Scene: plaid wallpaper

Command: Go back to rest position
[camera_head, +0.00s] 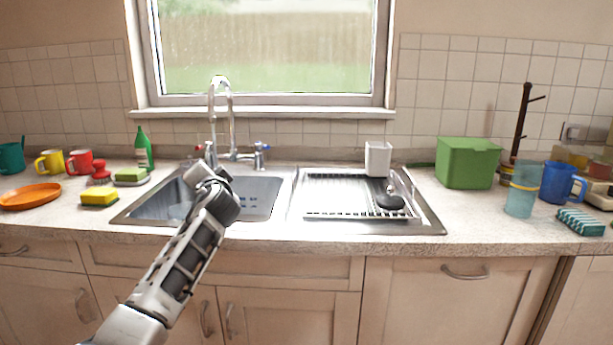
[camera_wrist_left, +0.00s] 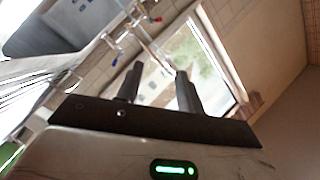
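My left arm reaches up from the lower left in the head view, with its wrist end (camera_head: 213,190) in front of the sink basin (camera_head: 260,195). The fingers are hard to make out there. In the left wrist view my left gripper (camera_wrist_left: 160,72) shows two dark fingers set apart with nothing between them. The window and the tap are beyond them. My right gripper is in neither view.
The tap (camera_head: 231,120) stands behind my left wrist. The drying rack (camera_head: 345,193), green box (camera_head: 467,162), and blue mug (camera_head: 562,183) are to the right. Mugs, sponges, an orange plate (camera_head: 30,196) and a green bottle (camera_head: 144,150) are to the left.

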